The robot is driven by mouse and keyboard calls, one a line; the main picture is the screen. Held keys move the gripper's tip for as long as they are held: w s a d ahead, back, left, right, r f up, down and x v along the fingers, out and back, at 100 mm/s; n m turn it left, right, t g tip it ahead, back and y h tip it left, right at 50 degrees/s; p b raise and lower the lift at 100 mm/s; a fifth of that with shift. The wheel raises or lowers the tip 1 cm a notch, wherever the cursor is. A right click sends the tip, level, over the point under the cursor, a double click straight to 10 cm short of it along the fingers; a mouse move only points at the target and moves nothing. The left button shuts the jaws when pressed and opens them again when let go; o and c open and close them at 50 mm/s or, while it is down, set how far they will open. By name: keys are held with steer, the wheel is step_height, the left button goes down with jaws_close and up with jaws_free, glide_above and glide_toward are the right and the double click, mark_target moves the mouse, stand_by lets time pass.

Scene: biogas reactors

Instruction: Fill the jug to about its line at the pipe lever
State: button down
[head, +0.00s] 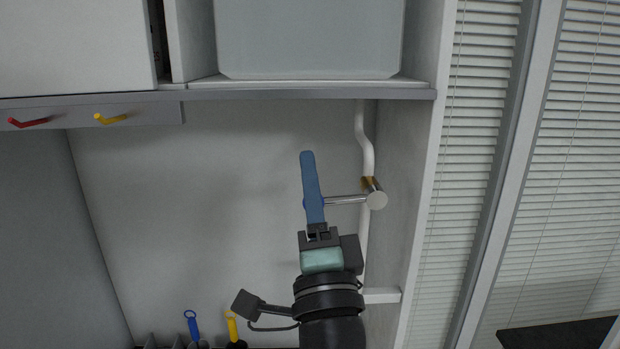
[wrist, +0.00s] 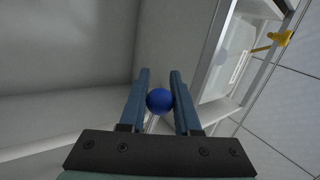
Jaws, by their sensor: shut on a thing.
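A white pipe (head: 367,155) runs down the right side of the alcove and carries a metal valve (head: 374,195). The pipe lever (head: 345,200) is a thin metal rod reaching left from the valve, about level. My gripper (head: 308,158) points up at its end, with its blue fingers shut on the lever's blue ball knob. In the wrist view the blue ball knob (wrist: 159,101) sits between the two fingers, nearer their bases than their tips. No jug can be made out in either view, so its fill and line are not seen.
A grey shelf edge (head: 300,94) with a large pale container (head: 310,40) is above. A red hook-like handle (head: 29,123) and a yellow one (head: 110,118) are at upper left. Blue-handled (head: 191,325) and yellow-handled (head: 232,328) items stand below. A side wall (head: 412,180) is close right.

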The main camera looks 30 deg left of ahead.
steer(key=shift+r, duration=0.15)
steer(key=c, duration=0.9)
jaws_free()
steer(key=shift+d, duration=0.1)
steer(key=b+v, duration=0.7)
steer(key=v, duration=0.6)
